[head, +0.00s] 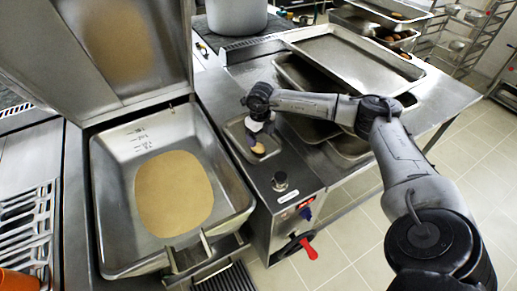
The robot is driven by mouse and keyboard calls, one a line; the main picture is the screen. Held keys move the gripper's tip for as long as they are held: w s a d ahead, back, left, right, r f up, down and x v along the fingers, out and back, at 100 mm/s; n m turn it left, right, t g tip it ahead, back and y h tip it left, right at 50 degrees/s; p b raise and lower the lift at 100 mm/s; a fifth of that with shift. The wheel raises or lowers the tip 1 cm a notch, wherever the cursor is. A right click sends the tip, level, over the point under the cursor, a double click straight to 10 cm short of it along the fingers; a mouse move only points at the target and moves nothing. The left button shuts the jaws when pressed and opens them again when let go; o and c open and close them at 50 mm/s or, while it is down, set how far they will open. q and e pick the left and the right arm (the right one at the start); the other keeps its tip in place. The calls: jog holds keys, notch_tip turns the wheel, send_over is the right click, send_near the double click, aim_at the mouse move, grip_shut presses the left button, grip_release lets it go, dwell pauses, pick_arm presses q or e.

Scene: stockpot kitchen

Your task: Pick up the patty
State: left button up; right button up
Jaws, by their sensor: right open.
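A small round brown patty (258,149) lies in a small metal tray (236,127) on the counter, just right of the big pan. My right gripper (256,138) is over this tray, pointing down, with its fingertips close to the patty. It is open. I cannot tell whether the fingers touch the patty, and part of the tray is hidden by the gripper. My left gripper is not in view.
A large tilting pan (110,175) with a tan area in its bottom stands at left, its lid raised. Nested metal trays (345,50) are to the right. A stockpot (236,15) stands behind. A control knob and a red-handled lever (309,250) are at the counter's front.

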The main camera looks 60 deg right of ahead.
aim_at(260, 148)
jog(key=shift+s+a+f+b, duration=0.1)
jog(key=shift+f+b, duration=0.25)
jog(key=shift+f, duration=2.6)
jog(key=c, duration=1)
jog(key=shift+o, duration=0.2)
jog(key=shift+r, duration=0.15)
